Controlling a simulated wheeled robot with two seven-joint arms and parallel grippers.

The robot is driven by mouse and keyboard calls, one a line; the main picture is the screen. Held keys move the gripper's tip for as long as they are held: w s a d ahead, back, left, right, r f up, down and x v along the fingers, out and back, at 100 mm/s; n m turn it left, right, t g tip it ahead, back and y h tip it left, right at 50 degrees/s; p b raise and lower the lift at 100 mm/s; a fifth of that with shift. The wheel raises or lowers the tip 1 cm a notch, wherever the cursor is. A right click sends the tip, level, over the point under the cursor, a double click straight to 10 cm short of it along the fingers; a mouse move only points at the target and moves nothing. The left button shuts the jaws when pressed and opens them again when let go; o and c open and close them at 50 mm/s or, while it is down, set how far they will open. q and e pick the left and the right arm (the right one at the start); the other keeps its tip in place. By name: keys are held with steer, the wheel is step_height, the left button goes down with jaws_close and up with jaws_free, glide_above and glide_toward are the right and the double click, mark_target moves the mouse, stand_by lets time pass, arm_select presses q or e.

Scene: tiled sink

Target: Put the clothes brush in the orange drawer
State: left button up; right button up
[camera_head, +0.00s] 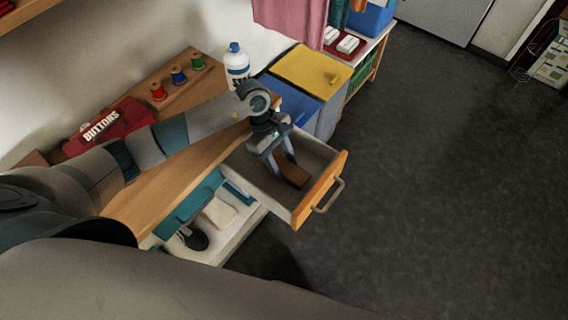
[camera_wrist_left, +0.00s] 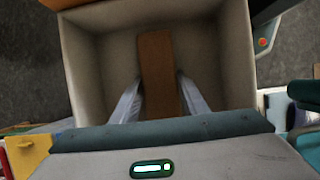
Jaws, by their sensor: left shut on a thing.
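The orange drawer (camera_head: 325,187) is pulled open, with a grey inside and a metal handle on its orange front. The clothes brush (camera_head: 295,174) shows as a brown wooden bar inside the drawer's outline. My left gripper (camera_head: 285,172) reaches down over the open drawer with its fingers on the brush. In the left wrist view, the brush (camera_wrist_left: 157,70) lies between the two fingers (camera_wrist_left: 160,95), above or on the drawer floor; I cannot tell whether it touches. The drawer walls (camera_wrist_left: 80,70) surround it. The brush's bristles are hidden. My right gripper is not in view.
A lower open teal drawer (camera_head: 205,235) holds a pale block and a dark round thing. On the wooden top stand a red BUTTONS box (camera_head: 105,127), thread spools (camera_head: 178,76) and a white bottle (camera_head: 236,62). Bins with yellow (camera_head: 312,70) and blue lids stand behind.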

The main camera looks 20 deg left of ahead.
arm_select(q)
steer(key=shift+f, duration=0.15)
steer(key=o, duration=0.9)
steer(key=shift+o, duration=1.2)
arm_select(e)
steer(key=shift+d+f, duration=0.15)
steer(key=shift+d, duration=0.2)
